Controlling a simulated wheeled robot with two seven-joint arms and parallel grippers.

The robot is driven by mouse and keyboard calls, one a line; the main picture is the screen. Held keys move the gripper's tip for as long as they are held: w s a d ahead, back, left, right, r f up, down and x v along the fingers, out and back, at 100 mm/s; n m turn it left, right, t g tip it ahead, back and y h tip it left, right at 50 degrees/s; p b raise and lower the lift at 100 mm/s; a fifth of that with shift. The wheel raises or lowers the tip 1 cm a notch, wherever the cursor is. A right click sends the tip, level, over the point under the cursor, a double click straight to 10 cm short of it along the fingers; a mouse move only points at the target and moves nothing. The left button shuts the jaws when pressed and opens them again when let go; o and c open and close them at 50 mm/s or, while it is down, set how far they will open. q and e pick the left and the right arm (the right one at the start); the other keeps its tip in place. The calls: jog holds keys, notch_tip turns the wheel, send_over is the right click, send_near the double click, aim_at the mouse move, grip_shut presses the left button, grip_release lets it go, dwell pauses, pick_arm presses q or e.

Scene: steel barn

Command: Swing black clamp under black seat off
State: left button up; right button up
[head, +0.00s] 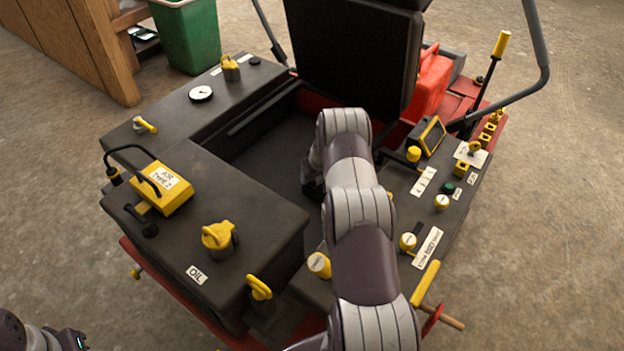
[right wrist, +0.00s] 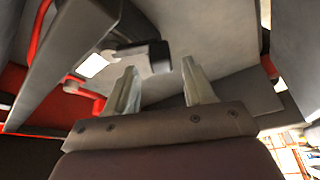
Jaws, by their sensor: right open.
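The black seat (head: 352,48) stands at the back of the machine, above an open dark well. My right arm reaches down into the well, and its gripper is mostly hidden behind my own arm in the head view. In the right wrist view my right gripper (right wrist: 160,88) is open, with nothing between its two fingers. A dark block with a grey bar, which looks like the black clamp (right wrist: 158,57), lies just beyond the fingers, between them in the picture. I cannot tell whether they touch it. My left gripper is out of frame; only a bit of my left arm shows at lower left.
Dark consoles flank the well: the left one (head: 250,200) carries a yellow box (head: 165,188) and an oil cap (head: 217,236). A grey bar (head: 540,40) rises at right. Red parts (right wrist: 85,92) and a grey panel (right wrist: 75,65) crowd the right wrist's left side.

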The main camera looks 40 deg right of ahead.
aim_at(313, 180)
jog(key=shift+w+f, duration=0.25)
jog(key=shift+f, duration=0.8)
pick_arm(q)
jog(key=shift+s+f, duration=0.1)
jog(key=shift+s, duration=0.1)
pick_arm(e)
jog(key=shift+w+f, duration=0.1)
jog(key=shift+w, duration=0.05)
grip_shut()
jog(key=n+b, duration=0.1)
jog(key=b, duration=0.2)
jog(key=shift+s+f+y+b, duration=0.25)
jog(key=shift+f+y+b, duration=0.05)
jog(key=shift+f+b, duration=0.05)
jog(key=shift+s+r+b, duration=0.15)
jog(key=shift+b, duration=0.2)
jog(key=shift+s+r+n, duration=0.1)
jog(key=shift+r+n, duration=0.1)
jog(key=shift+n, duration=0.1)
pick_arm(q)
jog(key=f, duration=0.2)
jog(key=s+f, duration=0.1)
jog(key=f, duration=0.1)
pick_arm(e)
jog(key=shift+r, duration=0.1)
